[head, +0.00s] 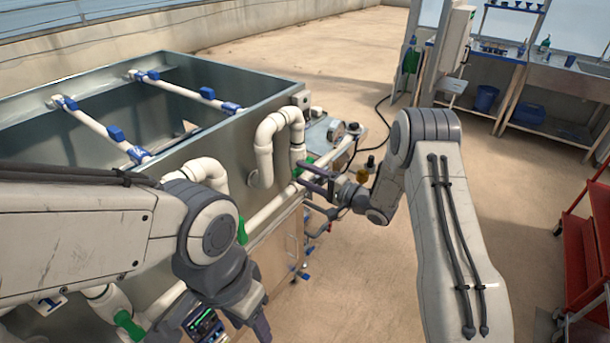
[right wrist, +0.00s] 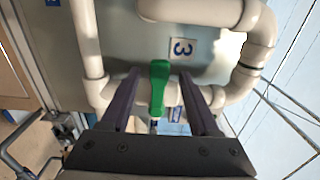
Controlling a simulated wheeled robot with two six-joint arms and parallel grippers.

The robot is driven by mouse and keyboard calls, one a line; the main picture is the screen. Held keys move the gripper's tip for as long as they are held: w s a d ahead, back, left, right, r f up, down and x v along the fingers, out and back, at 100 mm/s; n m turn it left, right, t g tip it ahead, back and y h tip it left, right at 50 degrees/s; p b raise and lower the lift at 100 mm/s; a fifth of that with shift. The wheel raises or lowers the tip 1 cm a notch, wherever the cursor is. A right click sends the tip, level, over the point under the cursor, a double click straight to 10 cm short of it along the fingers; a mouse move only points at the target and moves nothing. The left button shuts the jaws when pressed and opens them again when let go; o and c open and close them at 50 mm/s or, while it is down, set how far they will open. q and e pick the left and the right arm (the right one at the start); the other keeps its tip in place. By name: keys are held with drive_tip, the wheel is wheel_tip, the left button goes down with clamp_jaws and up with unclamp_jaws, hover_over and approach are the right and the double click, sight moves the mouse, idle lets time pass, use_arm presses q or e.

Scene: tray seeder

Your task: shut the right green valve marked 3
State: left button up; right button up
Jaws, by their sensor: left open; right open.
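The green valve handle (right wrist: 158,88) is in the middle of the right wrist view, on a white pipe (right wrist: 222,97) below a label reading 3 (right wrist: 183,48). It appears to lie crosswise to the pipe. My right gripper (right wrist: 160,98) is open, with one dark finger on each side of the handle and a visible gap on both sides. In the head view, my right gripper (head: 304,173) is at the white pipework on the tank's near right end, beside the partly hidden green handle (head: 309,161). My left gripper (head: 262,329) is open low in the head view, partly cut off.
The large grey tank (head: 215,140) fills the left side. Another green handle (head: 242,231) sits on the pipe to the left of my right gripper. A red cart (head: 582,235) stands at the far right.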

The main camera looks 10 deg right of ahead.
drive_tip(key=b+v, duration=0.2)
drive_tip(key=v, duration=0.8)
drive_tip(key=shift+b, duration=0.35)
drive_tip(key=shift+d, duration=0.1)
drive_tip(key=w+a+r+n+g+h, duration=0.1)
drive_tip(key=w+a+r+n+h, duration=0.1)
drive_tip(key=a+n+h, duration=0.4)
drive_tip(key=s+a+r+n+g+h, duration=0.2)
drive_tip(key=s+a+h, duration=0.2)
drive_tip(key=s, duration=0.3)
drive_tip(key=s+a+r+n+g+h, duration=0.1)
drive_tip(key=s+n+g, duration=0.7)
drive_tip(key=s, duration=2.2)
drive_tip(key=shift+s+a+g+h, duration=0.3)
drive_tip(key=shift+s+g+h, duration=0.05)
drive_tip(key=shift+g+h, duration=0.25)
